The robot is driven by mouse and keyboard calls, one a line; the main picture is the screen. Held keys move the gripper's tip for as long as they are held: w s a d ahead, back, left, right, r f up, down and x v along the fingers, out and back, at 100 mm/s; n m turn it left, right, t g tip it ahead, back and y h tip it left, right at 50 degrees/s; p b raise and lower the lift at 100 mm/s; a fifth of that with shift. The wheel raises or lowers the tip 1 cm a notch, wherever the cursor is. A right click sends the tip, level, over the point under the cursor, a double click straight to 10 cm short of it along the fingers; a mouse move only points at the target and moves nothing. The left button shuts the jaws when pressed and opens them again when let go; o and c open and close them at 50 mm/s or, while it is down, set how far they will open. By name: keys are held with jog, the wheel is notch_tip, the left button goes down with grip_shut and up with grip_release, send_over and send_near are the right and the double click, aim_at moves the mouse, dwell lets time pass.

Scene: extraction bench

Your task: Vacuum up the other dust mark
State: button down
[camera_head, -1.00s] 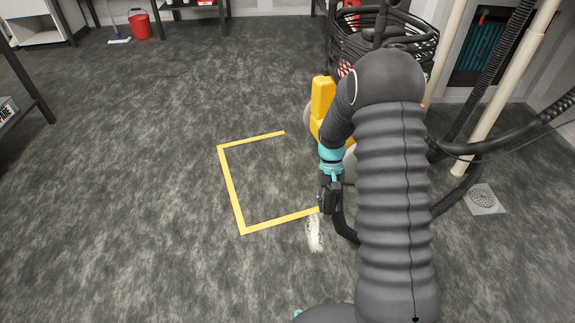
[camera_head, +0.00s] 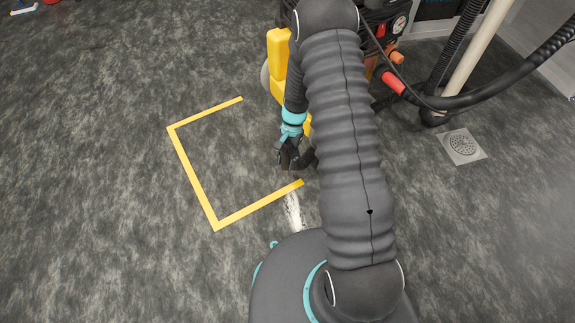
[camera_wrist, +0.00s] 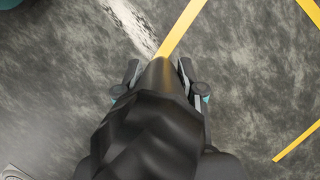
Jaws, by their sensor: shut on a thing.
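A pale, whitish dust mark (camera_head: 292,212) lies as a streak on the dark floor, just below the right end of the yellow tape. It also shows in the wrist view (camera_wrist: 130,25), at the upper left beside the tape. My gripper (camera_head: 290,163) is low over the floor near that tape end, a little beyond the mark in the head view. In the wrist view its fingers are shut on a black vacuum hose or nozzle (camera_wrist: 158,105), whose tip points toward the tape and the mark. The nozzle's mouth is hidden, and I cannot tell whether it touches the floor.
Yellow tape (camera_head: 192,180) marks an open-sided outline on the floor. A yellow-cased machine (camera_head: 278,60) with hoses and a gauge stands behind my arm. A floor drain (camera_head: 462,146) and a pale pipe (camera_head: 478,55) are at right.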

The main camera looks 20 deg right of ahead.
aim_at(287, 175)
notch_tip(287, 175, down, 2)
jog(key=shift+s+f+m, duration=0.1)
jog(key=shift+f+m, duration=0.15)
jog(key=shift+m, duration=0.55)
jog(key=shift+f+b, duration=2.7)
jog(key=shift+f, duration=0.75)
jog(key=shift+f, duration=0.1)
jog(key=shift+f+b, duration=0.95)
jog(key=shift+f, duration=0.45)
jog(key=shift+s, duration=0.1)
jog(key=shift+s+d, duration=0.1)
jog(key=shift+s, duration=2.7)
jog(key=shift+s, duration=0.1)
